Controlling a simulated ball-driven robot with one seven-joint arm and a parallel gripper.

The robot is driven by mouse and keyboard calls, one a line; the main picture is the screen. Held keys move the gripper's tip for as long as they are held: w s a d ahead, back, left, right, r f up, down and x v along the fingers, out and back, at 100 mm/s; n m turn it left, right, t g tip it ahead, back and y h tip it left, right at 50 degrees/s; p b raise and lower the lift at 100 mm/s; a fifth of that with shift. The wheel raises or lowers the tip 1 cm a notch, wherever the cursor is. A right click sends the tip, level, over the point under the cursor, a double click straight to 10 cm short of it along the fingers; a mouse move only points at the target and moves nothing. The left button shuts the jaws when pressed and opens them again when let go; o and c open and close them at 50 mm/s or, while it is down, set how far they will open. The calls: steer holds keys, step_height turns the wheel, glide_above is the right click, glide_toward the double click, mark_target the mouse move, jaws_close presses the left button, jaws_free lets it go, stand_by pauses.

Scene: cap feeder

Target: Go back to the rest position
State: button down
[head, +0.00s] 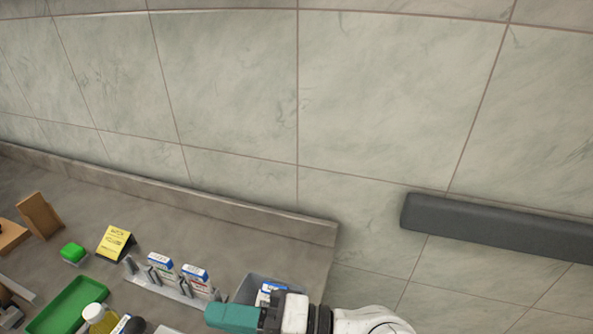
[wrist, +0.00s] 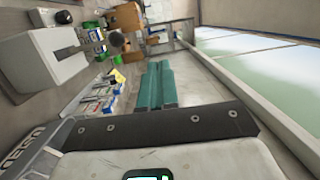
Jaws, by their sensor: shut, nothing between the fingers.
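My gripper (head: 230,316) shows at the bottom of the head view, its teal fingers pointing left over the right end of the counter. It is in front of a grey bin (head: 243,291) that holds a small blue-and-white box (head: 268,290). In the wrist view the teal fingers of my gripper (wrist: 157,85) lie side by side, closed together, with nothing seen between them. Part of the bin is hidden behind my gripper.
The grey counter (head: 205,235) carries a rack (head: 150,281) with blue-and-white boxes (head: 194,276), a yellow sign (head: 115,242), a green tray (head: 68,303), a bottle (head: 98,318) and a wooden block (head: 38,215). A dark bar (head: 500,229) juts from the tiled wall at right.

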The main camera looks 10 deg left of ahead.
steer(key=d+f+m+t+h, duration=0.1)
steer(key=d+f+t+h, duration=0.7)
steer(key=d+f, duration=1.3)
steer(key=s+d+f+g+h, duration=0.2)
steer(key=s+d+h, duration=0.3)
steer(key=d, duration=0.5)
steer(key=s+d+f+m+g+h, duration=0.1)
steer(key=s+d+f+g+h, duration=0.1)
steer(key=s+d+h, duration=0.3)
steer(key=s+d+f, duration=0.1)
steer(key=s+d, duration=0.3)
steer(key=d, duration=0.2)
steer(key=shift+s+d+f+g+h, duration=0.2)
steer(key=shift+s+d+g+h, duration=0.1)
steer(key=shift+g+h, duration=0.1)
steer(key=shift+a, duration=0.1)
